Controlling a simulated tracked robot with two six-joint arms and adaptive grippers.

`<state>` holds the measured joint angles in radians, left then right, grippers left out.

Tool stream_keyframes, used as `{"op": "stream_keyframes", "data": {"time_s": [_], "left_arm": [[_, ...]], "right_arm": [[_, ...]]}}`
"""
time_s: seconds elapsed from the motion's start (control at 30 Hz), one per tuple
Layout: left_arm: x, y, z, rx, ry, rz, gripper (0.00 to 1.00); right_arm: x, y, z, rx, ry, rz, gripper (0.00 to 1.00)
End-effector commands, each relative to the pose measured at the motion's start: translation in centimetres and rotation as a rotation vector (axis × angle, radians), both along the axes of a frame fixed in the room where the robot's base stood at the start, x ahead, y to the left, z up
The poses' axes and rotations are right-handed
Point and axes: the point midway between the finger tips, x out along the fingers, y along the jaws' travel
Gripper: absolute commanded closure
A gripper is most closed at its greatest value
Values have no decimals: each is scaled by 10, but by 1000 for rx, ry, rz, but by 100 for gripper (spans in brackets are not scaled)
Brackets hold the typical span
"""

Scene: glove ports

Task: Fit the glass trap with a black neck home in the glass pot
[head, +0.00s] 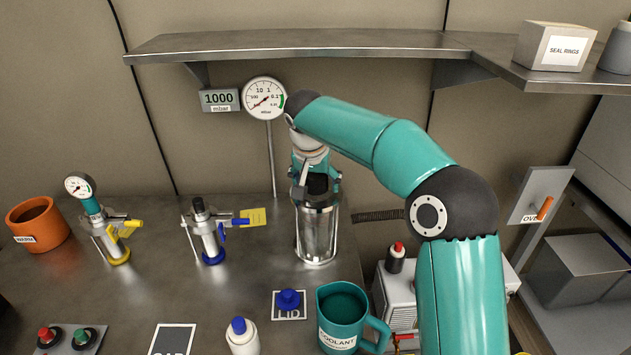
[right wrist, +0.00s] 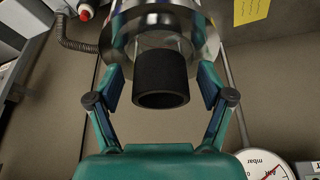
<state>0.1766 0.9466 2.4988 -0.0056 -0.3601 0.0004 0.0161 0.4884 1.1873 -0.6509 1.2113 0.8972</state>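The glass pot (head: 317,235) is a clear, shiny cylinder standing upright near the middle of the bench. The glass trap's black neck (head: 317,184) stands up at the pot's mouth; the trap's body is inside or behind the rim, and how deep it sits I cannot tell. In the right wrist view the black neck (right wrist: 161,78) shows in front of the pot's bright metal rim (right wrist: 122,42). My right gripper (head: 316,178) points down over the pot. Its fingers (right wrist: 163,88) are open either side of the neck, with a gap at each side. My left gripper is not in view.
A teal coolant jug (head: 342,325), a white bottle (head: 242,338) and a blue-knobbed lid (head: 289,299) stand in front. Two valve fittings, yellow (head: 110,235) and blue (head: 207,235), stand left. A gauge (head: 265,98) and a shelf (head: 330,43) are behind.

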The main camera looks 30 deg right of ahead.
Motion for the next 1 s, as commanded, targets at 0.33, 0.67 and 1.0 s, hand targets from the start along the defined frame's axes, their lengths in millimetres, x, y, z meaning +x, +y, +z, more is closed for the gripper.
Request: {"op": "stream_keyframes", "data": {"time_s": [0.33, 0.67, 1.0], "left_arm": [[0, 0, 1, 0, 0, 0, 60], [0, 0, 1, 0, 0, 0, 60], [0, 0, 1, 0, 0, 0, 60]], "right_arm": [[-1, 2, 8, 0, -3, 0, 20], [-16, 18, 62, 0, -5, 1, 20], [-29, 31, 106, 0, -1, 1, 20]]}}
